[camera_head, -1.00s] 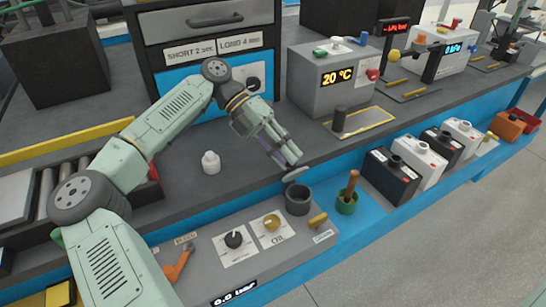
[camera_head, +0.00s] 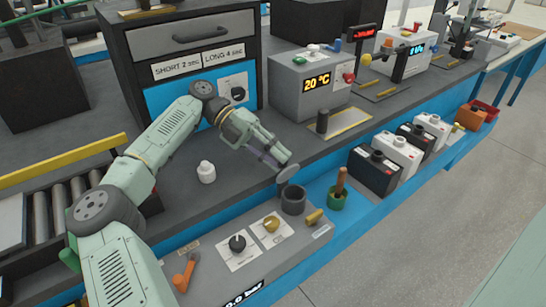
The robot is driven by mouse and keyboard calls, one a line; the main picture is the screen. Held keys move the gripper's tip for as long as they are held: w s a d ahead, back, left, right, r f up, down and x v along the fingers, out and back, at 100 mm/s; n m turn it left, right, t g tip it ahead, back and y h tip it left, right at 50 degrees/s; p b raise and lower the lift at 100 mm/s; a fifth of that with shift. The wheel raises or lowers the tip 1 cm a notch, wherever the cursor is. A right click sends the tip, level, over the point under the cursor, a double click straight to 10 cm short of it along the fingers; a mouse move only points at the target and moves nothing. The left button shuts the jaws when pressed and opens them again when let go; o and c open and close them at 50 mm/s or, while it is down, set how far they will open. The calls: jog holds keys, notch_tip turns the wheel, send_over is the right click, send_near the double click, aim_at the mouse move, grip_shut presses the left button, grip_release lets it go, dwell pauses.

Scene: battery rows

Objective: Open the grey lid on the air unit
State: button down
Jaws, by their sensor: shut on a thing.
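The air unit (camera_head: 205,252) is the grey panel box at the front with knobs and a "bar" display. Its dark round cup (camera_head: 293,204) stands at the back right of its top, with the mouth uncovered. The small grey lid (camera_head: 288,174) is tilted up above the back of the cup. My gripper (camera_head: 284,160) reaches in from the upper left, its fingers shut on the lid at its upper edge. The fingers hide part of the lid, and I cannot see its hinge.
A white bottle (camera_head: 206,172) stands on the bench left of my gripper. A green pot with a brown handle (camera_head: 338,194) is close right of the cup. A grey 20 °C box (camera_head: 308,88) stands behind. Black and white batteries (camera_head: 373,170) line the right shelf.

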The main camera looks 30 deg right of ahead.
jog(key=c, duration=1.4)
grip_release()
jog(key=shift+o, duration=0.2)
notch_tip(320, 180, up, 10)
jog(key=shift+c, duration=0.5)
